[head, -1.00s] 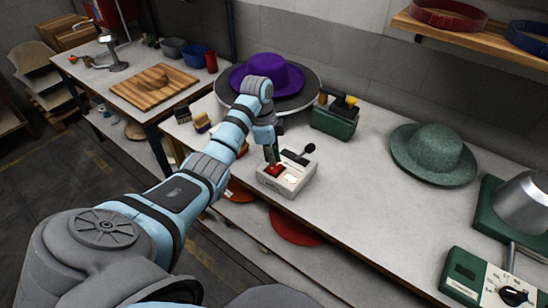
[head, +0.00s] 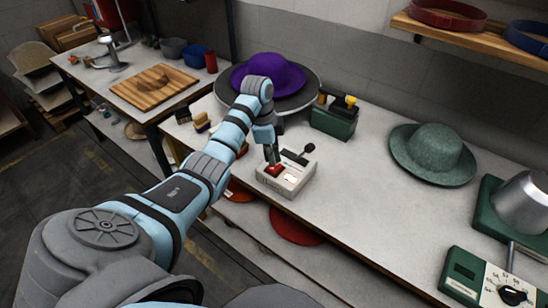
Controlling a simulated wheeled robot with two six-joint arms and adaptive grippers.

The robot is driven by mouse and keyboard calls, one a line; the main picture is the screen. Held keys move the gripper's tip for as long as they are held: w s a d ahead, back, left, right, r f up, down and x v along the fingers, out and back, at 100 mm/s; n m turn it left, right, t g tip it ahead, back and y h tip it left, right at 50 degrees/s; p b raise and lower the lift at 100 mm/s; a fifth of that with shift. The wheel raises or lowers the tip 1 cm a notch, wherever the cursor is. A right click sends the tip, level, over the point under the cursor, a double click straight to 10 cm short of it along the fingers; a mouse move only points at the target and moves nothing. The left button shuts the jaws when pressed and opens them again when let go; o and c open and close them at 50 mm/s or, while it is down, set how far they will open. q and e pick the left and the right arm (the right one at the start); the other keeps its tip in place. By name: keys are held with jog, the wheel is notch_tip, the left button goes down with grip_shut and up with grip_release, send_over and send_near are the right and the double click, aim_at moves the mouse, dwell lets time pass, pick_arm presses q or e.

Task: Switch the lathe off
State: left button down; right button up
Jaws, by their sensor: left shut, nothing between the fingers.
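A purple hat (head: 274,72) rests on the round dark turntable (head: 304,98) of the lathe at the back of the bench. A pale control box (head: 295,183) stands at the bench's front edge, with a red switch, a lit white part and a black-knobbed lever (head: 307,150). My left gripper (head: 273,162) points down with its fingertips at the red switch (head: 273,170). It is shut and empty, and it partly hides the switch. I cannot tell whether it touches or presses it. My right gripper is not in view.
A green box with brushes (head: 333,120) stands behind the control box. Small brushes (head: 201,121) lie left of the turntable. The bench between control box and felt hat is clear.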

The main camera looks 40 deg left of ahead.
aim_at(272, 168)
pick_arm(q)
jog(key=shift+f+b, duration=0.75)
jog(key=shift+f, duration=0.6)
dwell(0.6)
notch_tip(272, 168, up, 7)
jog(key=p, duration=0.8)
jog(key=shift+r, duration=0.2)
jog(key=shift+f, duration=0.1)
jog(key=shift+f, duration=0.1)
